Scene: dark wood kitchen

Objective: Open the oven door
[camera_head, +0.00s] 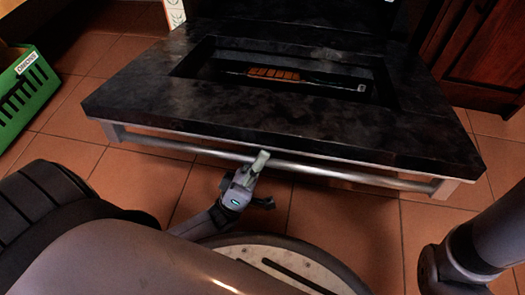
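The black oven door (140,95) is folded down toward me, with its broad face up and a rectangular recess in it. A metal bar handle (350,174) runs along its near edge, on brackets at both ends. My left gripper (264,182) is at the middle of the handle. One light-grey finger overlaps the bar in the picture, and a darker finger sits lower, apart from it. The fingers look spread; I cannot tell whether they touch the bar. My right gripper is not in view; only part of that arm shows at the lower right.
A green crate (28,95) stands on the tiled floor at the left. A dark wooden cabinet (485,50) is at the upper right. Orange-brown and green shapes show in the door recess; I cannot tell what they are. Bare floor (80,165) shows left of the handle.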

